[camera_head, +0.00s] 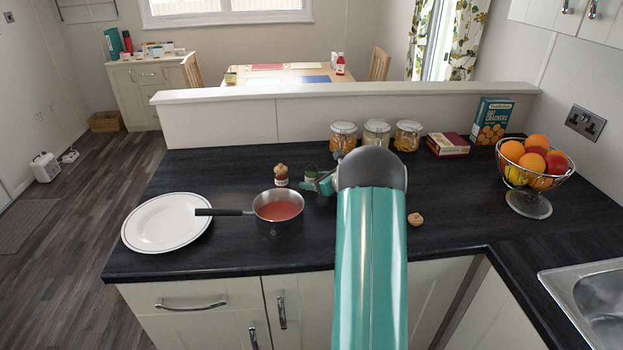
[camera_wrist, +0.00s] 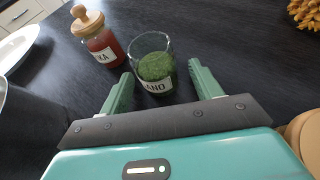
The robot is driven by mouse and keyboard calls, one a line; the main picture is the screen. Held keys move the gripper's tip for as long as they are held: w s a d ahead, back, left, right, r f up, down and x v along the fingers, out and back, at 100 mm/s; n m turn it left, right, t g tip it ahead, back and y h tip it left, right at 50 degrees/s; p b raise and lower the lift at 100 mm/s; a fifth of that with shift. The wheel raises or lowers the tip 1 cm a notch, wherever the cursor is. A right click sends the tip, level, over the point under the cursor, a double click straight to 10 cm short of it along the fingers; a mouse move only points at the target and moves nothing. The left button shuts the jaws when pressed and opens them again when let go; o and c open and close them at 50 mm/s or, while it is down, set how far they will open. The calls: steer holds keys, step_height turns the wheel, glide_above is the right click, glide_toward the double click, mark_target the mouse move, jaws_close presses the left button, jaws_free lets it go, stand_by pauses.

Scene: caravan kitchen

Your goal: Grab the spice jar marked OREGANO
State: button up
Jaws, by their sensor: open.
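In the wrist view, a lidless glass jar of green herb (camera_wrist: 155,66) stands upright, its white label partly hidden and showing "ANO". My gripper (camera_wrist: 161,70) is open, with its teal fingers on either side of this jar; I cannot tell whether they touch it. In the head view the jar (camera_head: 310,173) stands on the dark counter beside my gripper (camera_head: 324,184), which is partly hidden by my arm. A jar of red spice with a wooden stopper (camera_wrist: 100,40), label ending "KA", stands just left of it; it also shows in the head view (camera_head: 281,180).
A pan of red sauce (camera_head: 279,212) and a white plate (camera_head: 166,222) are to the left. A round wooden piece (camera_head: 415,219) lies right of my arm. Behind stand several glass jars (camera_head: 343,137) and boxes; a fruit bowl (camera_head: 529,205) is at the right.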

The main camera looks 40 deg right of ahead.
steer(key=c, duration=1.1)
